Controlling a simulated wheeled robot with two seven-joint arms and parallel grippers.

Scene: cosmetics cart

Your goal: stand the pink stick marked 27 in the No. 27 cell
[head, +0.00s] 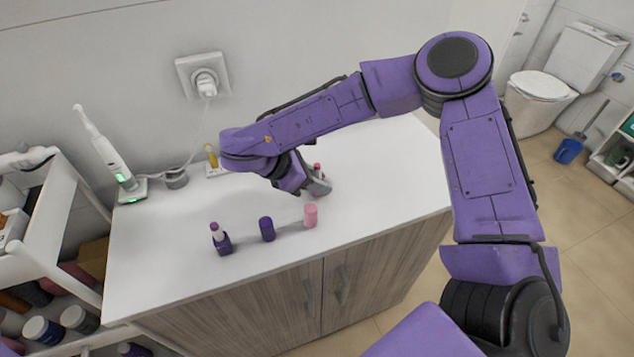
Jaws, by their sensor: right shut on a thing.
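My right gripper (318,187) is over the white counter and shut on a small stick with a pinkish-red top (317,168). It appears to be the pink stick; most of it is hidden by the gripper and no number can be read. A short pink cylinder (310,216) stands upright on the counter just in front of the gripper, apart from it. No cell marked 27 can be made out. My left gripper is out of view.
A purple cylinder (267,229) and a dark purple bottle-like stick with a pale upper part (221,239) stand left of the pink cylinder. An electric toothbrush (112,160) stands at the back left. A white cart (50,262) is at far left. The counter's right side is clear.

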